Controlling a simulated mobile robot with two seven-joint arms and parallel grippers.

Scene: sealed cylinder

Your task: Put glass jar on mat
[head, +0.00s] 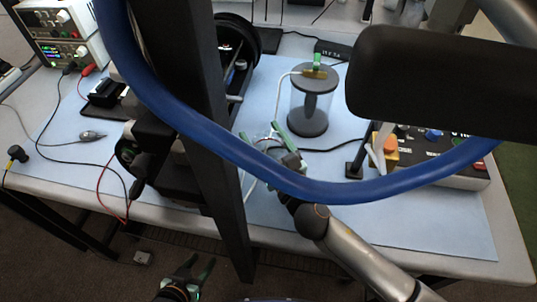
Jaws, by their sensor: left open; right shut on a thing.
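The light blue mat (410,225) covers much of the table. My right gripper (265,132), with green fingers, is over the mat near its middle. It is shut on a small clear thing (262,141) that looks like the glass jar; its outline is faint and partly hidden by the fingers and a blue hose. I cannot tell whether it touches the mat. A larger clear cylinder (312,101) with a grey lid and base stands upright just behind and right of this gripper. My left gripper (187,270) is open and empty, low in front of the table.
A control box (440,160) with coloured buttons stands at the right. A power supply (62,35) with leads is at the back left. A blue hose (330,190) and dark post cross the view. The mat's front right is clear.

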